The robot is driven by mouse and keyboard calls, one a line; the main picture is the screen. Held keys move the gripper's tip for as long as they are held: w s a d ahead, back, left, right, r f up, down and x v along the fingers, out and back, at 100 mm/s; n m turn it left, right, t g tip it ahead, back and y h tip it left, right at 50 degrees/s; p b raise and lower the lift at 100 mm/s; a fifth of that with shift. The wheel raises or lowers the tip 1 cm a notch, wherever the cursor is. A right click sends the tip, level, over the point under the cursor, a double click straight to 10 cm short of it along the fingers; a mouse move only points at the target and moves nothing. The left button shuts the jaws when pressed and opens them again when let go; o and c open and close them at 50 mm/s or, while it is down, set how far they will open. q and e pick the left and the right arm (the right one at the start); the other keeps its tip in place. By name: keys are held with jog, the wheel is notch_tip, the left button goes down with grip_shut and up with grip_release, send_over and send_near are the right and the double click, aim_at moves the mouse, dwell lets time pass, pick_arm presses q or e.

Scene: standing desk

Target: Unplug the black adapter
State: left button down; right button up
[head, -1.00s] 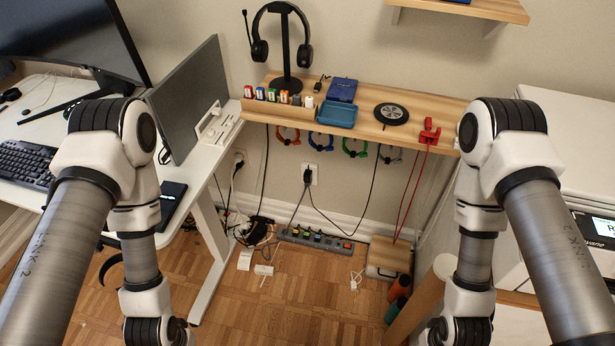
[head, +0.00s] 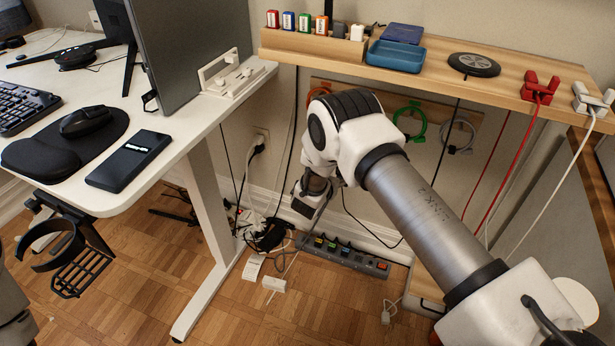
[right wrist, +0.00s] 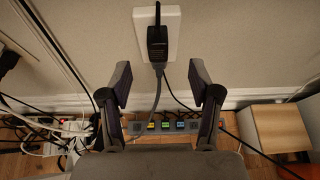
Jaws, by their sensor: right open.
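The black adapter (right wrist: 157,43) is plugged into a white wall outlet (right wrist: 173,22) at the top middle of the right wrist view, with dark cables hanging below it. In the head view my right arm hides this outlet and adapter. My right gripper (right wrist: 160,78) is open and empty, its two fingers apart, one on each side below the adapter in the picture. I cannot tell how far the fingertips are from the wall. In the head view the right gripper (head: 312,202) is partly hidden by its own arm. My left gripper is not in view.
A grey power strip (head: 345,255) with several coloured plugs lies on the floor by the wall. Another outlet (head: 262,138) with a black plug is beside the white desk leg. A wooden shelf (head: 500,80) overhangs the arm, with red cables at its right. Tangled cables lie below.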

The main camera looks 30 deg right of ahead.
jog(key=b+x, duration=0.3)
jog(key=x, duration=0.4)
jog(key=shift+w, duration=0.35)
jog(key=shift+d, duration=0.15)
jog(key=shift+r, duration=0.1)
jog(key=shift+c, duration=1)
grip_shut()
